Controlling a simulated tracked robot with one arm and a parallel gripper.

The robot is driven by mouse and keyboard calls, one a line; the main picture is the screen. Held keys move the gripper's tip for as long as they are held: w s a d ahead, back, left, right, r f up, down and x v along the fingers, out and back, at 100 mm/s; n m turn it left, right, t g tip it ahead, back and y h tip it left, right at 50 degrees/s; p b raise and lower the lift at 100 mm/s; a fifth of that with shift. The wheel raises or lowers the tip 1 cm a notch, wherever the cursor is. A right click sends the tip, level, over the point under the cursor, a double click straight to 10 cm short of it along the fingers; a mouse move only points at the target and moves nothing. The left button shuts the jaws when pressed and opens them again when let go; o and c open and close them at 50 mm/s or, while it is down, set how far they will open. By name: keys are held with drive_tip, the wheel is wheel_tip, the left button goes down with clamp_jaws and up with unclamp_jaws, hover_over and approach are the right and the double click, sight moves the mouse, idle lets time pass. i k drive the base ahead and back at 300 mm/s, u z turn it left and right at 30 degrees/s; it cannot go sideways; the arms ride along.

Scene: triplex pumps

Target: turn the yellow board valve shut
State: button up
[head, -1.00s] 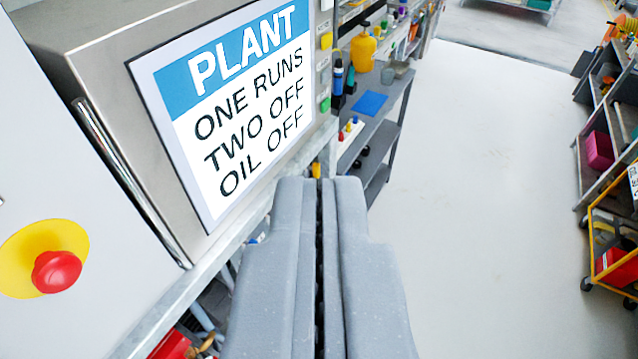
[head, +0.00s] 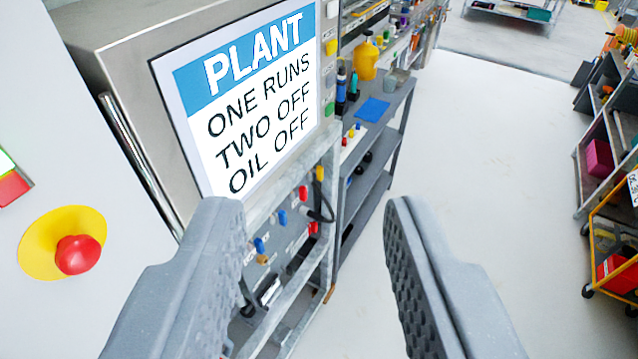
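A small yellow handle (head: 319,173) sits at the upper far end of a valve board (head: 285,240) under the sign cabinet. It appears to be the yellow board valve; it is small, so I cannot tell its turn position. Red and blue handles (head: 282,217) are on the same board, nearer to me. My gripper (head: 312,205) is open and empty, its two grey ribbed fingers wide apart. The yellow handle shows in the gap between the fingers, beyond the tips and apart from them. The left finger hides part of the board's near end.
A steel cabinet with a PLANT sign (head: 250,95) stands close on the left, beside a red emergency button (head: 77,255). A grey shelf unit (head: 378,150) stands beyond the board. Open floor (head: 480,180) lies to the right, with a yellow cart (head: 610,245) at the far right.

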sight(319, 170)
drive_tip(key=u, duration=0.05)
drive_tip(key=k, duration=0.4)
drive_tip(key=z, duration=0.5)
drive_tip(key=i, duration=1.45)
drive_tip(key=u, duration=0.6)
